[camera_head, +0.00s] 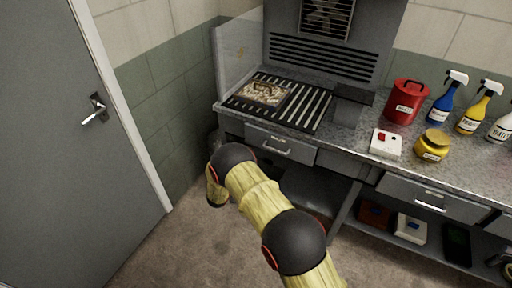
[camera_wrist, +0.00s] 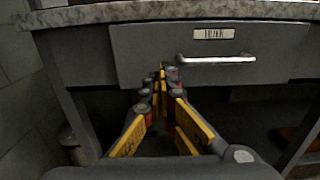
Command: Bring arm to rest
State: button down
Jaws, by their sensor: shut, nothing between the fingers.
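My arm reaches from the bottom of the head view toward the workbench, with its yellow links and dark joints in front of the bench. My gripper itself is hidden in the head view. In the wrist view my gripper (camera_wrist: 161,78) is shut and empty, its yellow and dark fingers together. It points at the front of a grey drawer (camera_wrist: 140,48) with a label and a silver handle (camera_wrist: 216,59) just right of the fingertips. I cannot tell whether the fingertips touch the drawer. The same drawer shows in the head view (camera_head: 256,139) and looks closed.
The bench (camera_head: 345,138) carries a slatted grill with a tray (camera_head: 261,93), a red canister (camera_head: 406,101), a white box (camera_head: 385,143), a yellow jar (camera_head: 432,145) and spray bottles (camera_head: 473,110). A door (camera_head: 65,130) stands left. The floor between is clear.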

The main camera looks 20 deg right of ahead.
jog(key=p+v, duration=0.1)
jog(key=v, duration=0.5)
jog(key=shift+s, duration=0.2)
jog(key=s+d+f+m+g, duration=0.2)
jog(key=s+d+f+g, duration=0.1)
jog(key=s+f+g, duration=0.15)
jog(key=s+d+r+m+g+y, duration=0.1)
jog(key=s+d+r+m+g, duration=0.1)
jog(key=s+m+g, duration=0.45)
jog(key=s+d+r+m+g, duration=0.1)
jog(key=s+d+r+m, duration=0.15)
jog(key=s, duration=0.75)
jog(key=s+a+r+m+y, duration=0.5)
jog(key=s+r+m+y, duration=0.15)
jog(key=s+r, duration=0.35)
jog(key=s+a+r+m+y, duration=0.5)
jog(key=s+r+m, duration=0.3)
jog(key=r, duration=0.5)
jog(key=s+d+r+m+t, duration=0.1)
jog(key=s+r+t, duration=0.4)
jog(key=r, duration=0.6)
jog(key=shift+d+r, duration=0.3)
jog(key=shift+r, duration=0.1)
